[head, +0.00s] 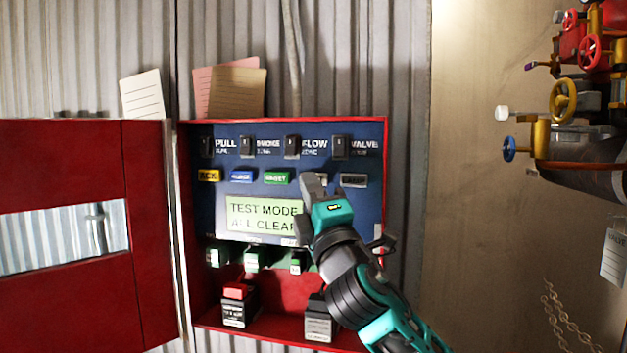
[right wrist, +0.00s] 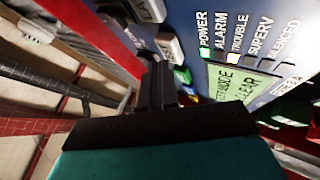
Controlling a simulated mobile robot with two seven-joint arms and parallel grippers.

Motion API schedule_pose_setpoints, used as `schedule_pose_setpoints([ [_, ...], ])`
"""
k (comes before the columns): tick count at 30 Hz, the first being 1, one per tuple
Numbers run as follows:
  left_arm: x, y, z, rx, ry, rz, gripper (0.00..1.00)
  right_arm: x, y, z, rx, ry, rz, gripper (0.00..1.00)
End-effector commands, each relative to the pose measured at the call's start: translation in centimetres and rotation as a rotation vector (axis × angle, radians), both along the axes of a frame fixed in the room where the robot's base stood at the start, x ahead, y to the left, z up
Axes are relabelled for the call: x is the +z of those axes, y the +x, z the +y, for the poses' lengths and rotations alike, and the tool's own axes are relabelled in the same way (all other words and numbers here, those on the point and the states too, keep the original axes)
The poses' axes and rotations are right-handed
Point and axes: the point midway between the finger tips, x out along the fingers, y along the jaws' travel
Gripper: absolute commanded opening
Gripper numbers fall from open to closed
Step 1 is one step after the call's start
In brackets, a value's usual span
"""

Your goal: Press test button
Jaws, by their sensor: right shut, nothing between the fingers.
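The blue control panel (head: 215,185) sits in an open red cabinet in the head view. A row of buttons crosses it: a yellow one (head: 209,175), a blue one (head: 242,176), a green one (head: 277,177) and a grey one (head: 353,180) at the right. My right gripper (head: 312,187) is shut and empty, its tips over the button place between green and grey. The display (head: 255,214) reads "TEST MODE ALL CLEAR". In the right wrist view the shut fingers (right wrist: 160,75) point at the panel; contact is unclear.
The red cabinet door (head: 75,160) stands open at left. Black switches (head: 292,147) line the panel top. Two batteries (head: 238,306) (head: 318,318) stand on the cabinet floor. Pipes with valve wheels (head: 563,100) are at far right.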

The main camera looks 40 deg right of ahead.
Motion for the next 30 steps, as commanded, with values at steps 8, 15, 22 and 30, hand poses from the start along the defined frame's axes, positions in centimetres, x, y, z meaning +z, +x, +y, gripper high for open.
schedule_pose_setpoints([
  [8, -0.02, -0.01, -0.01, 0.0, 0.0, 0.0, 0.45, 0.01, 0.08, -0.08, 0.0, 0.0, 0.0, 0.0],
  [15, -0.06, -0.06, -0.01, 0.0, 0.0, 0.001, 0.45, 0.03, 0.26, -0.29, 0.001, -0.001, -0.001, 0.0],
  [22, -0.15, -0.2, -0.02, 0.0, -0.001, 0.004, 0.45, 0.02, 0.45, -0.51, 0.0, 0.0, -0.001, 0.0],
  [30, -0.21, -0.27, -0.02, 0.0, 0.0, 0.006, 0.45, 0.01, 0.67, -0.79, -0.001, 0.0, 0.0, 0.0],
])
